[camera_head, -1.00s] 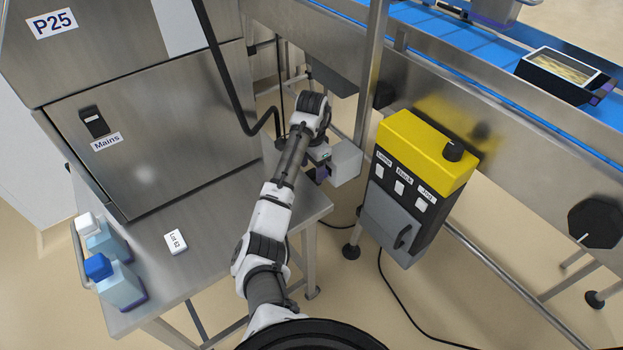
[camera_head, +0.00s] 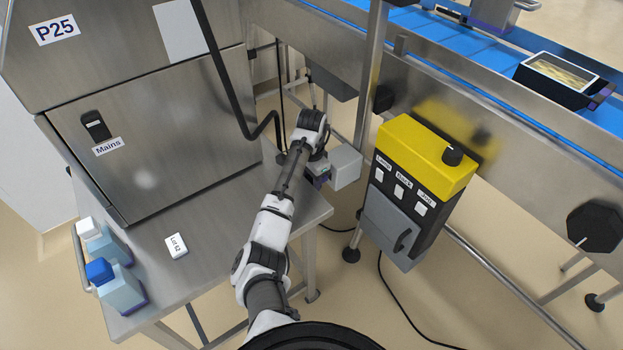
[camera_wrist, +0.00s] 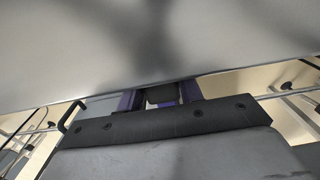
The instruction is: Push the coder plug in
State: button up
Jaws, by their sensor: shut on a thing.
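My gripper (camera_wrist: 161,100) shows in the wrist view as two purple fingers, shut on a small dark block that looks like the coder plug (camera_wrist: 162,94). A large grey surface fills the top of that view and hides the far part of the fingers and the plug. In the head view my gripper (camera_head: 318,177) is beside the left face of a light grey box (camera_head: 346,167) near the conveyor post. My wrist partly covers it there, and I cannot tell whether the plug touches the box or sits in a socket.
A yellow and black control box (camera_head: 428,153) with a knob stands right of the grey box. A black cable (camera_head: 232,90) hangs behind my arm. The blue conveyor (camera_head: 455,38) carries a tray.

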grip_shut()
jog(key=shift+w+d, duration=0.5)
jog(key=shift+d, duration=0.2)
jog(key=shift+w+d, duration=0.5)
jog(key=shift+d, duration=0.2)
jog(key=o, duration=1.1)
grip_release()
jog(key=shift+c, duration=0.2)
notch_tip(320, 180, up, 14)
jog(key=p, duration=0.2)
jog(key=shift+f, duration=0.1)
